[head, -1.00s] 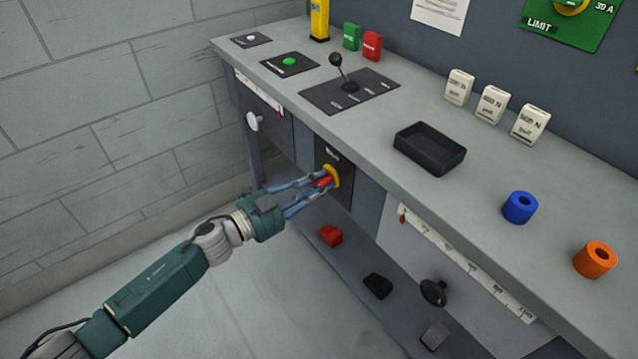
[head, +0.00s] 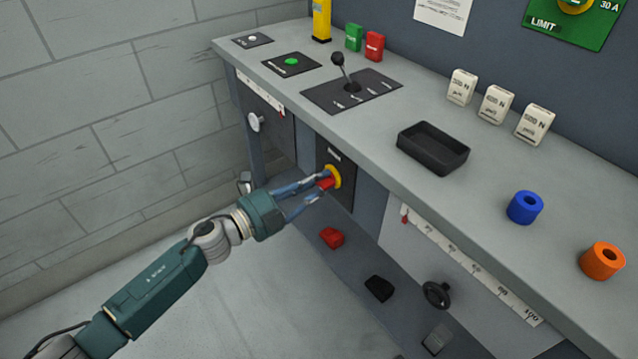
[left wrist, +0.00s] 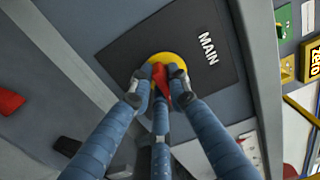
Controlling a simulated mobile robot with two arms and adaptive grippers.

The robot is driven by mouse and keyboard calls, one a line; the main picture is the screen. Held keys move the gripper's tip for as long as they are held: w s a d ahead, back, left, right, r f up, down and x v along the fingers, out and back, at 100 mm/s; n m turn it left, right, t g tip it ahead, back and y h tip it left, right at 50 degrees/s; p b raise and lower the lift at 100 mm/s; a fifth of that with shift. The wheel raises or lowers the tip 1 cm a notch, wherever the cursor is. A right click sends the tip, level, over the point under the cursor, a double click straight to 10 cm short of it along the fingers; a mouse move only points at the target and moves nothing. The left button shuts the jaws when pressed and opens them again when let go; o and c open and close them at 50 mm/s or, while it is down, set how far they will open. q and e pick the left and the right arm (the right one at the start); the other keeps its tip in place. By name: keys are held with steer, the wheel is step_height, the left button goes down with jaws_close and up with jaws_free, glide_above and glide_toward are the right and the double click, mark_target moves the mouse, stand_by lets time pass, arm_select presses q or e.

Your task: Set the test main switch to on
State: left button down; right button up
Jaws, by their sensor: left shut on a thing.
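The main switch has a red handle (head: 326,183) on a round yellow base (head: 335,175), set in a dark panel on the bench front. In the left wrist view the panel (left wrist: 190,45) reads "MAIN", and the yellow base (left wrist: 180,59) and red handle (left wrist: 159,74) show between my fingers. My left gripper (head: 322,183) is shut on the red handle, with fingers on both sides of it. The fingers hide part of the handle, and I cannot read any on or off marks. My right gripper is not in view.
The bench top carries a black tray (head: 433,147), a lever on a dark plate (head: 325,97), a blue ring (head: 525,207) and an orange ring (head: 602,261). Below, a red block (head: 332,237) and a black handwheel (head: 436,294) show. The floor at the left is clear.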

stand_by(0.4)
arm_select(q)
steer(key=c, duration=1.7)
jaws_free()
steer(key=shift+o, duration=0.2)
steer(key=v, duration=1.2)
